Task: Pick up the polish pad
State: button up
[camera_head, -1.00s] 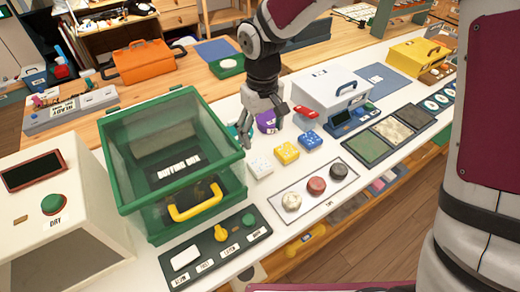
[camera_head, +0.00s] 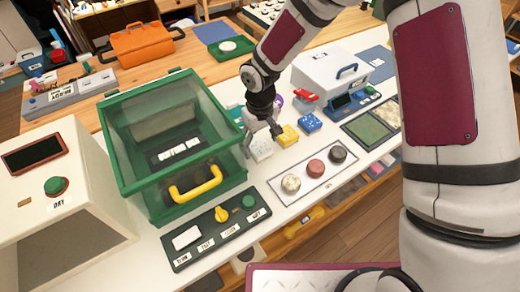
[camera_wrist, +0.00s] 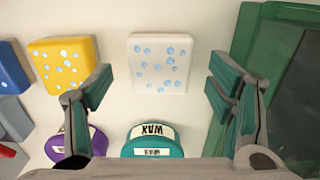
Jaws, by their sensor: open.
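No label in view reads polish pad, so I cannot tell for certain which thing it is. A white block with blue dots (camera_head: 264,154) lies on the white counter beside a yellow dotted block (camera_head: 287,136) and a blue one (camera_head: 309,123). My gripper (camera_head: 262,142) is open and empty over the white block, partly covering it in the head view. In the wrist view, the white block (camera_wrist: 160,63) shows between and beyond the open fingers, with the yellow block (camera_wrist: 66,63) left of it. Round white (camera_head: 291,183), red (camera_head: 315,168) and black (camera_head: 338,155) pieces sit on a tray.
A green clear-sided bin (camera_head: 128,190) stands close left of my gripper. A teal tin marked WAX (camera_wrist: 152,148) and a purple tin (camera_wrist: 56,147) lie close to the fingers. A white toolbox (camera_head: 325,72) stands at the right, beyond the blocks.

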aim_at(260, 147)
jog(key=shift+f, duration=1.35)
jog(key=c, duration=1.3)
jog(key=shift+r, duration=0.1)
notch_tip(260, 147, up, 10)
jog(key=shift+f, duration=0.1)
jog(key=d+m, duration=0.2)
jog(key=d, duration=0.4)
jog(key=w+d+f+m, duration=0.1)
jog(key=d+m, duration=0.1)
jog(key=d, duration=0.5)
jog(key=w+d+f+m, duration=0.1)
jog(key=d+m, duration=0.1)
jog(key=d, duration=0.5)
jog(key=shift+w+m, duration=0.25)
jog(key=shift+m, duration=0.15)
